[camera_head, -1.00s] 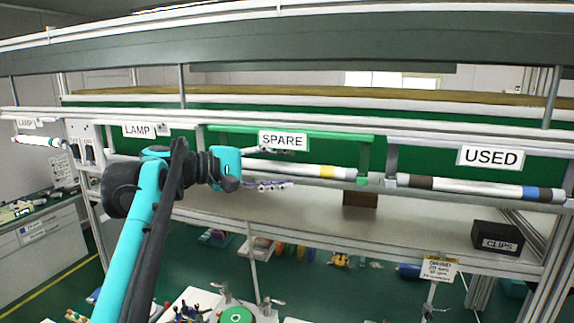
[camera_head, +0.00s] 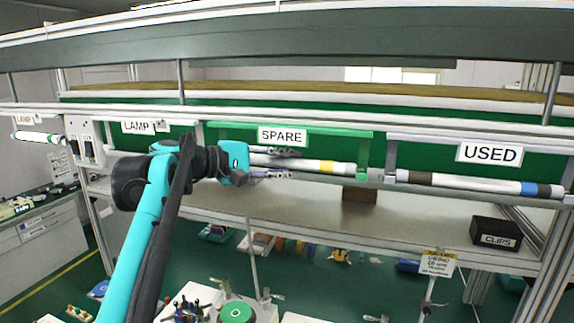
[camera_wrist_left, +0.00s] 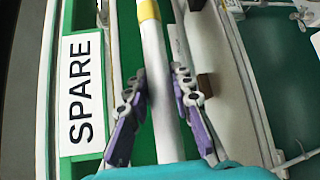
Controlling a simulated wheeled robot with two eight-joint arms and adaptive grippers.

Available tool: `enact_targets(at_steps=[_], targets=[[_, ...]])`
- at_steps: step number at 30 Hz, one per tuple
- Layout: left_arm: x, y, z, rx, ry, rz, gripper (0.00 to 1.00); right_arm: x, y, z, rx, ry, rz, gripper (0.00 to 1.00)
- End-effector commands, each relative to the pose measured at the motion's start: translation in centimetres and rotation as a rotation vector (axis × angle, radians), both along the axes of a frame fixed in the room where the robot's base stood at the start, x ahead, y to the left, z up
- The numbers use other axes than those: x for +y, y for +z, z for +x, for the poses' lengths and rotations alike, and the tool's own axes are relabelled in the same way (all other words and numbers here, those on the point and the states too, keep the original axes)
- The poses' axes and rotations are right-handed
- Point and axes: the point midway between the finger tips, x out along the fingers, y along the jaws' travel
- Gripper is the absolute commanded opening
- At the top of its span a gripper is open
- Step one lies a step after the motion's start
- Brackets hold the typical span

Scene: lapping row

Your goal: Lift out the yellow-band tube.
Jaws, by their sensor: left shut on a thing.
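The yellow-band tube (camera_head: 312,166) is white with a yellow band near its right part. It lies level under the green SPARE rack (camera_head: 365,150), its right end by the rack's right upright. My left gripper (camera_head: 281,163) is around the tube left of the band, its fingers above and below, shut on it. In the left wrist view the tube (camera_wrist_left: 155,45) runs between the two purple-grey fingers (camera_wrist_left: 160,78), with the yellow band (camera_wrist_left: 148,10) beyond the fingertips. The tube's left end is hidden behind the gripper. My right gripper is not in view.
Right of the rack, a tube with a blue band (camera_head: 480,185) lies under the USED sign (camera_head: 489,153). A brown block (camera_head: 360,194) and a black CLIPS box (camera_head: 496,232) stand on the shelf below. Another tube (camera_head: 38,137) is at far left.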

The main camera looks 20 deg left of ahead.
Motion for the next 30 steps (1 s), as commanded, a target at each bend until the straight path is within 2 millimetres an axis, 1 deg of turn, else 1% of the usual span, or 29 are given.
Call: enact_targets(at_steps=[4,5,11,18,21,24,27,30], targets=[[0.0,1.2,0.0,-0.001,0.000,-0.001,0.00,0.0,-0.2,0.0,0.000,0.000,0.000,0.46],[0.0,1.3,-0.4,-0.001,0.001,0.000,0.00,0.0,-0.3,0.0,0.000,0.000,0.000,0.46],[0.2,1.1,-4.7,0.000,0.002,-0.001,0.00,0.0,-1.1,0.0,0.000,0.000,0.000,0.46],[0.5,1.0,-11.6,0.000,0.005,0.000,0.00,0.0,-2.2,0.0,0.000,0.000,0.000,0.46],[0.6,1.1,-14.0,0.000,0.004,0.000,0.00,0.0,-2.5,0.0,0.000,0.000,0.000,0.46],[0.6,1.1,-15.8,0.000,0.003,-0.001,0.00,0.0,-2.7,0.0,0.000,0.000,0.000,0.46],[0.6,1.2,-17.1,0.000,0.002,-0.001,0.00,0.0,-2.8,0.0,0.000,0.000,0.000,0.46],[0.7,1.2,-17.7,0.000,0.002,-0.001,0.00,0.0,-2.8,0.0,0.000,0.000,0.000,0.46]])
